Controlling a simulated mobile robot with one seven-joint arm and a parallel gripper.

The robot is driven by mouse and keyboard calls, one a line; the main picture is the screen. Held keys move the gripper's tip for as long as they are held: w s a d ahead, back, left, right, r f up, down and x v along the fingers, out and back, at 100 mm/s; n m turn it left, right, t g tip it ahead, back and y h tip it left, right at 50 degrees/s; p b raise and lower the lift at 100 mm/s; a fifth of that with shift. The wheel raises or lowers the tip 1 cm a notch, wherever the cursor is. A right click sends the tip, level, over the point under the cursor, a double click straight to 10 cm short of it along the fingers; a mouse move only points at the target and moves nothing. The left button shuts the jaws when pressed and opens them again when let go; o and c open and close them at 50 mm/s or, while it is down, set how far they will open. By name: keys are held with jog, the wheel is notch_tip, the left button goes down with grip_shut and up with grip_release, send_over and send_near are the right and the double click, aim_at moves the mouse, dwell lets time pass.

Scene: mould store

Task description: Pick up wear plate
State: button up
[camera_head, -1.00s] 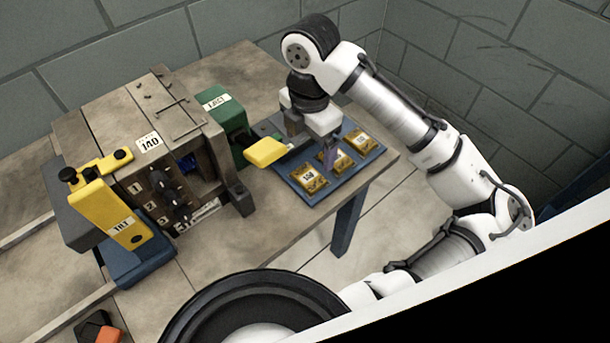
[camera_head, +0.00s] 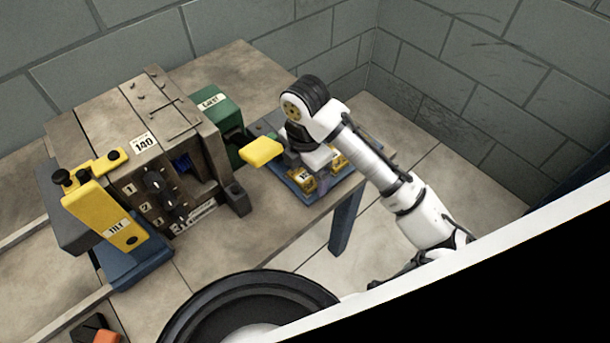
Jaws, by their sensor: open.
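The wear plates are small yellow-framed plates with labels on a blue tray (camera_head: 299,200) at the table's right end. A near plate (camera_head: 302,181) shows at the tray's left, and part of another plate (camera_head: 340,158) shows right of my wrist. The rest of the row is hidden behind my arm. My gripper (camera_head: 300,163) is low over the tray, just behind the near plate. Its jaws are open, but its fingertips are mostly hidden, and I cannot tell whether they touch or surround a plate.
A grey mould block (camera_head: 143,144) labelled 140 stands left, with a yellow TILT lever (camera_head: 108,215) and a green EJECT unit (camera_head: 217,104). The yellow lever handle (camera_head: 261,151) sticks out close to my gripper. Bare table (camera_head: 240,240) lies in front.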

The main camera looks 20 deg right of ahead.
jog(key=c, duration=1.4)
